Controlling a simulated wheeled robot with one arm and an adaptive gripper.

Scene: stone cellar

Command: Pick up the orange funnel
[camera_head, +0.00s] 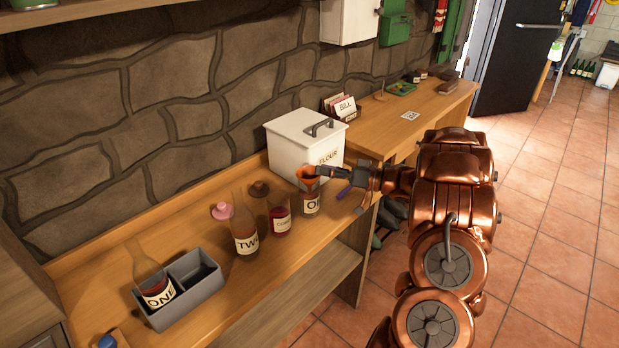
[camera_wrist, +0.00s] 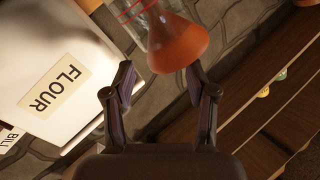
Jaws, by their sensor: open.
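The far side of the funnel is hidden.
A white flour box (camera_head: 300,140) stands close behind the funnel. Bottles labelled "TW…" (camera_head: 245,235) and another with red contents (camera_head: 280,215) stand to the left. A grey divided caddy (camera_head: 185,300) holds a bottle labelled "ONE" (camera_head: 153,280). A stone wall runs behind.

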